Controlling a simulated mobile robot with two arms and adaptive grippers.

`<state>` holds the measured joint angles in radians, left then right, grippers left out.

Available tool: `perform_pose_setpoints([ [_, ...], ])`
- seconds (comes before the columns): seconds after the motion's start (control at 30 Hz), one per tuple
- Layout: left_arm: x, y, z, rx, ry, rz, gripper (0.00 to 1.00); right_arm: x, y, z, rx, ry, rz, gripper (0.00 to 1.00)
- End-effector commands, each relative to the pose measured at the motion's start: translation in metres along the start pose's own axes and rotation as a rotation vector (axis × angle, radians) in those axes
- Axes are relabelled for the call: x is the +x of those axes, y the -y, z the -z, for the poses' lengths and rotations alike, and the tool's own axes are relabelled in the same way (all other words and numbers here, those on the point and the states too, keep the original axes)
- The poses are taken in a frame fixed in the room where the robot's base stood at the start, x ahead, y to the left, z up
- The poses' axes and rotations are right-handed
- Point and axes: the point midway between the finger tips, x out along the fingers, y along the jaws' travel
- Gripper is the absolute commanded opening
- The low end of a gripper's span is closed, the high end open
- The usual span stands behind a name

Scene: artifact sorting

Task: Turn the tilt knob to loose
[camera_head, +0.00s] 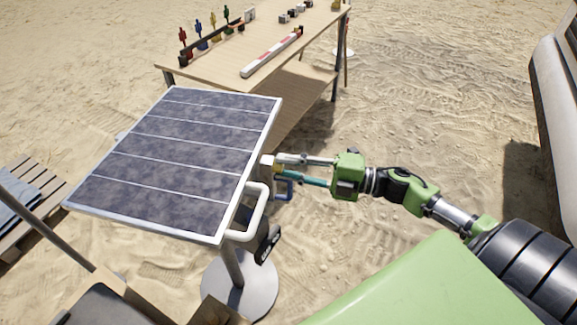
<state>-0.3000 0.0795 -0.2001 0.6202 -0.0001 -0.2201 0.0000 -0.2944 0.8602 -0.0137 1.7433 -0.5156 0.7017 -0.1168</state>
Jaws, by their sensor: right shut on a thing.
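A tilted solar panel (175,160) with a silver frame stands on a post above a round grey base (240,290). My right gripper (278,166) reaches in from the right to the panel's right edge. Its fingers are shut on a small pale and yellowish part there, which looks like the tilt knob (267,161). The fingers hide much of it, and its loose or tight marking cannot be read. A white bent handle (259,215) sticks out from the panel edge just below. My left gripper is not in view.
A blue loop-shaped part (284,190) and a black part with pale marking (268,244) sit near the post. A wooden table (290,65) behind holds small coloured figures and a red-and-white bar (272,52). A wooden pallet (25,195) lies at left. Open sand is to the right.

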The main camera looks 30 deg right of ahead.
Motion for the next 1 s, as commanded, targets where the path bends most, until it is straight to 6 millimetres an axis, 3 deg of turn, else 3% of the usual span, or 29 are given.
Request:
perform_pose_setpoints([
  [0.07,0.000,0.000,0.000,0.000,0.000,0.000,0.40,0.000,0.001,0.000,-0.001,-0.001,0.002,0.02],
  [0.1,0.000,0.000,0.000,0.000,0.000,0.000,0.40,0.000,0.001,0.000,-0.001,-0.001,0.002,0.26],
  [0.17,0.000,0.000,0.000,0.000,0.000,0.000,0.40,0.000,0.001,0.000,-0.001,-0.001,0.002,0.40],
  [0.63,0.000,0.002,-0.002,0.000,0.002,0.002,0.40,-0.007,0.003,-0.001,0.001,0.003,0.005,0.40],
  [1.0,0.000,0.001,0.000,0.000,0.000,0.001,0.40,-0.059,0.002,0.001,0.001,0.002,0.004,0.40],
])
